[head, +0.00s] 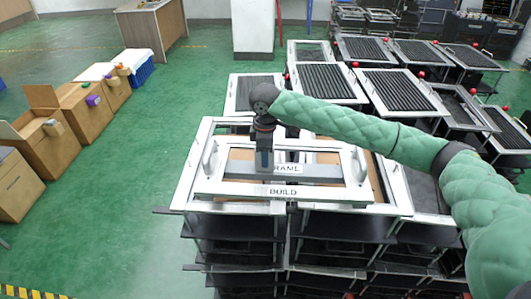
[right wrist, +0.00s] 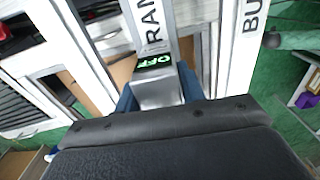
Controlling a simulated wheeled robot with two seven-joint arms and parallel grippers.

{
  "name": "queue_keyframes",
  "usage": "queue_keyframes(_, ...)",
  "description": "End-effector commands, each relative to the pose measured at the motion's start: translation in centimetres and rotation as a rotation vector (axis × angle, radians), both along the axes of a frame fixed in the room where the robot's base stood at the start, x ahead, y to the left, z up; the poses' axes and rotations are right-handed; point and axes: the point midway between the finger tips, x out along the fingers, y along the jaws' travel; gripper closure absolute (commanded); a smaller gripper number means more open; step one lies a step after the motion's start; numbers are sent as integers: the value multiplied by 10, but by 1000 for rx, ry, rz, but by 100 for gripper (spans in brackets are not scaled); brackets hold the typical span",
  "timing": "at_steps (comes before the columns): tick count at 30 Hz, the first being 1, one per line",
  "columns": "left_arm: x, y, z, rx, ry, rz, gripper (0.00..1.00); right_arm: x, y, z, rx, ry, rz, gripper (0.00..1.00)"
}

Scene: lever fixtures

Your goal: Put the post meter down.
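The post meter (right wrist: 158,88) is a grey metallic block with a small dark display that glows green and seems to read "OFF". In the right wrist view the blue fingers of my right gripper (right wrist: 160,98) stand on both sides of it and appear closed on it. In the head view my right gripper (head: 264,162) points down over the grey bar marked "RAME" (head: 308,172), and the meter is mostly hidden there. I cannot tell whether the meter touches the bar. My left gripper is in neither view.
A white frame with handles, marked "BUILD" (head: 283,191), surrounds the bar on a stack of dark shelving. Several dark-topped tables (head: 325,83) with red knobs stand behind. Cardboard boxes (head: 82,110) line the left. The green floor (head: 120,215) between is clear.

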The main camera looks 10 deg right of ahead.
Motion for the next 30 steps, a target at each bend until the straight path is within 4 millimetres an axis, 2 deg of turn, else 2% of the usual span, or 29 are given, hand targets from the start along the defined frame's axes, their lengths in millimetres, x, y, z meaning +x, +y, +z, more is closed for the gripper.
queue_keyframes(1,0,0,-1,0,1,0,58,0,0,0,0,0,0,50)
queue_keyframes(3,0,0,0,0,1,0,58,0,0,0,0,0,0,42)
queue_keyframes(14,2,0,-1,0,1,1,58,0,0,3,1,-1,1,42)
queue_keyframes(16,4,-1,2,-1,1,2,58,1,0,9,2,-2,1,42)
queue_keyframes(20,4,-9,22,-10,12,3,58,1,0,26,1,-3,1,42)
queue_keyframes(30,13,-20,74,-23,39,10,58,1,1,90,1,-3,1,42)
